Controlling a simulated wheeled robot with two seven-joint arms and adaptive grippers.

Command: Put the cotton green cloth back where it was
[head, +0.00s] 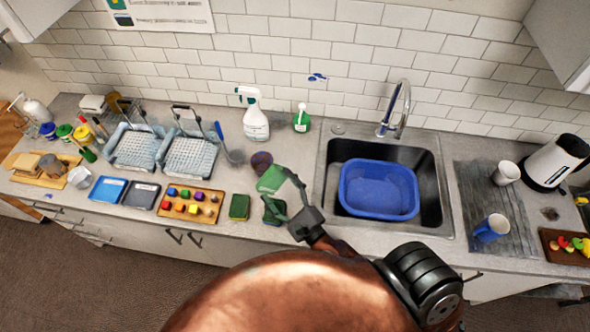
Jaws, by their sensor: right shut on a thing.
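My right gripper (284,186) is over the counter just left of the sink. It is shut on a green cloth (269,181), held up at the fingertips. Two dark green folded pieces lie on the counter below it, one to the left (239,206) and one right under my gripper (273,212), partly hidden by it. I cannot tell what they are made of. My left gripper is out of view.
A dark purple cup (262,161) stands just behind the cloth. A wooden board of coloured blocks (188,219) lies to the left. The sink with a blue basin (378,207) is to the right. Spray bottles (254,122) stand at the back wall.

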